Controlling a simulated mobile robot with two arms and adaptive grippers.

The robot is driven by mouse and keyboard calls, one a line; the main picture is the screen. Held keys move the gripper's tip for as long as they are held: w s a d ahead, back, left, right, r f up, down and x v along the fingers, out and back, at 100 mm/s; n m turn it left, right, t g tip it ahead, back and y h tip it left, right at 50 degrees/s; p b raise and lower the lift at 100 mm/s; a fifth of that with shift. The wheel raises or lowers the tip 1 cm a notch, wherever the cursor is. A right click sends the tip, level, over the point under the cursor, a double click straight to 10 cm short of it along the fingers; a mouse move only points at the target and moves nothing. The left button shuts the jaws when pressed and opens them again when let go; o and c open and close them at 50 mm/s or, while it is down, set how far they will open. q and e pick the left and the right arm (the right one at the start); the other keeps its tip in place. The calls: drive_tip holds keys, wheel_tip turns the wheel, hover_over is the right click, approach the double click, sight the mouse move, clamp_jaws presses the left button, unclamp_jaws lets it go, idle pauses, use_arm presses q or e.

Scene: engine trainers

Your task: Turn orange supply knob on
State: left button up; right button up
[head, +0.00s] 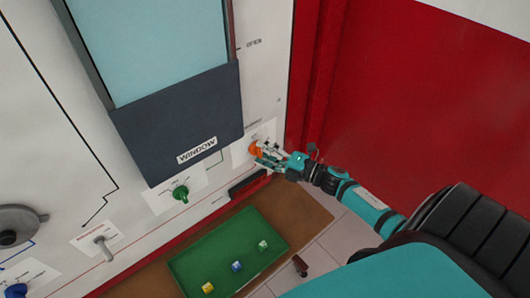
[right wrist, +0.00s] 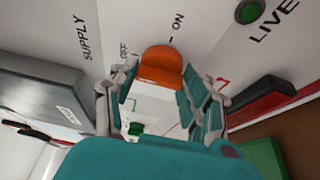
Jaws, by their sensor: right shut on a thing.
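The orange supply knob (head: 256,149) is on the white panel, right of the dark WINDOW panel. My right gripper (head: 268,157) reaches it from the right and is shut on it. In the right wrist view the orange knob (right wrist: 162,66) sits between the fingers of my right gripper (right wrist: 163,95). The ON label (right wrist: 177,28) is printed just above the knob, and the OFF label (right wrist: 124,50) is to its left, partly hidden by a finger. I cannot tell exactly where the knob points. My left gripper is not in view.
A green knob (head: 180,193), a grey lever (head: 103,246) and a blue knob (head: 16,290) are on the panel to the left. A green tray (head: 190,272) with small cubes lies below.

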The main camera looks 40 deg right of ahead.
drive_tip(key=shift+f, duration=0.1)
drive_tip(key=shift+c, duration=0.4)
drive_tip(key=m+t+b, duration=0.1)
drive_tip(key=m, duration=0.2)
drive_tip(key=m+t+b, duration=0.1)
drive_tip(key=m+b, duration=0.1)
drive_tip(key=m, duration=0.2)
drive_tip(key=m+t+h+b, duration=0.1)
drive_tip(key=m+t, duration=0.1)
drive_tip(key=m, duration=0.2)
drive_tip(key=shift+a+f+b, duration=0.2)
drive_tip(key=shift+f+b, duration=0.15)
drive_tip(key=shift+b, duration=0.05)
drive_tip(key=m+h, duration=0.1)
drive_tip(key=m, duration=0.1)
drive_tip(key=m+t+h, duration=0.1)
drive_tip(key=m, duration=0.2)
drive_tip(key=shift+a+t, duration=0.1)
drive_tip(key=shift+t, duration=0.2)
drive_tip(key=m+h, duration=0.1)
drive_tip(key=m, duration=0.2)
drive_tip(key=m+h, duration=0.2)
drive_tip(key=m, duration=0.1)
drive_tip(key=shift+s+a+t, duration=0.1)
drive_tip(key=shift+t, duration=0.3)
drive_tip(key=shift+m+h, duration=0.3)
drive_tip(key=shift+m, duration=0.1)
drive_tip(key=o, duration=1.2)
drive_tip(key=shift+c, duration=0.2)
